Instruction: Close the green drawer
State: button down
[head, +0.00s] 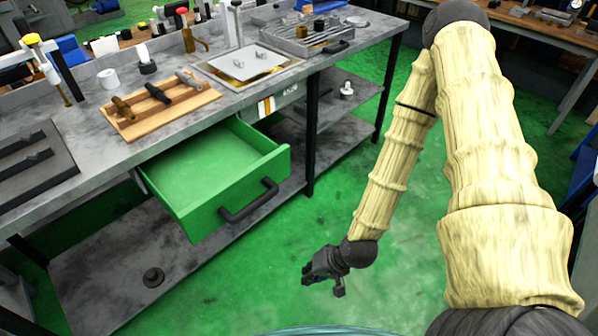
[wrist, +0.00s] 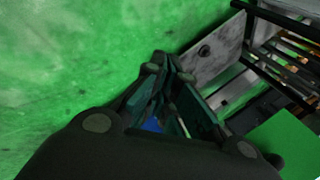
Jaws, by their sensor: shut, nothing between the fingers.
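The green drawer (head: 222,178) is pulled out from under the grey workbench in the head view. It looks empty, and a black bar handle (head: 249,201) is on its front. My gripper (head: 308,273) is in front of the drawer, to the right of and below the handle in the picture, apart from it. In the wrist view my gripper (wrist: 163,62) is shut and empty. A plain green surface (wrist: 288,145) at the lower right of that view is probably part of the drawer. The handle is not clearly visible there.
Black legs (head: 311,135) support the bench. The green floor (head: 290,235) before the drawer is clear.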

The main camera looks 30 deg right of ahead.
jog(key=w+d+r+m+t+y+b, duration=0.2)
jog(key=w+d+r+m+t+b, duration=0.3)
jog(key=w, duration=0.6)
jog(key=w+d+r+m+t+b, duration=0.35)
jog(key=d+r+t+b, duration=0.25)
jog(key=d+r+t, duration=0.3)
jog(key=d+f+b+x, duration=0.1)
jog(key=f+b+x, duration=0.1)
jog(key=b+x, duration=0.9)
jog(key=shift+w+a+f+g+b, duration=0.15)
jog(key=shift+w+a+g+b, duration=0.25)
jog(key=shift+w, duration=1.35)
jog(key=shift+w, duration=0.1)
